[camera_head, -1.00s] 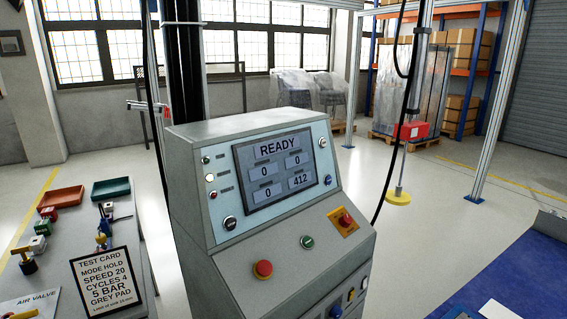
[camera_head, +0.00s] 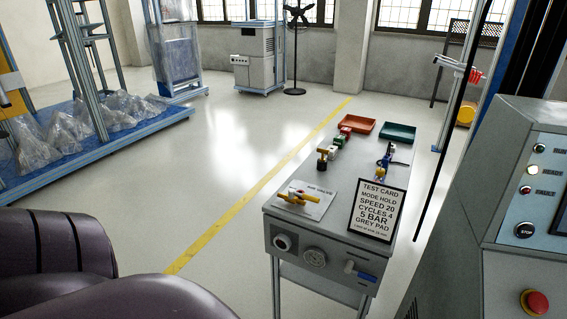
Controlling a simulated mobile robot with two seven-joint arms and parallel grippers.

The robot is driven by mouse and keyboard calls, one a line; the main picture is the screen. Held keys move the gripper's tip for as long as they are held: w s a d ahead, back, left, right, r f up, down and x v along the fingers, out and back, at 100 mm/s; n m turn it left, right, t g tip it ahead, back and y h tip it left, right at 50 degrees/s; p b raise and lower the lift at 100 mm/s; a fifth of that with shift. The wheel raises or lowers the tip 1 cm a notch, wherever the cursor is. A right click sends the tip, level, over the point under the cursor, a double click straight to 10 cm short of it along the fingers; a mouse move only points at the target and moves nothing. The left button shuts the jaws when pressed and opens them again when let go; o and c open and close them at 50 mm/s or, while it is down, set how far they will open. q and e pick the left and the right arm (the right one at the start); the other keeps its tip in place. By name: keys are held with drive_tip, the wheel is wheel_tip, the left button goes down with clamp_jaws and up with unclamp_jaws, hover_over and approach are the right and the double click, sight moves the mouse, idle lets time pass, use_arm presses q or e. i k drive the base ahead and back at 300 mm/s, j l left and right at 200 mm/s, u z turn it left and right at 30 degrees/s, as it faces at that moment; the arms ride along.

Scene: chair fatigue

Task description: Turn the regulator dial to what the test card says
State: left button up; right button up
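The test card (camera_head: 376,211) stands tilted on top of the grey bench (camera_head: 338,227). It reads MODE HOLD, SPEED 20, CYCLES 4, 5 BAR, GREY PAD. On the bench's front face are a dark round knob with a pale rim (camera_head: 283,242), a round grey dial or gauge (camera_head: 315,257) and a blue-handled valve (camera_head: 360,271). I cannot tell for certain which round part is the regulator dial, and their markings are too small to read. Neither of my grippers is in view.
A yellow-handled part on an AIR VALVE sheet (camera_head: 302,200), small colored blocks, an orange tray (camera_head: 357,124) and a green tray (camera_head: 397,132) are on the bench. The control console (camera_head: 520,200) stands at right. Dark purple rounded shapes fill the lower left. Floor left of the bench is clear.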

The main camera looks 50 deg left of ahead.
sight(282, 242)
drive_tip(key=u, duration=1.25)
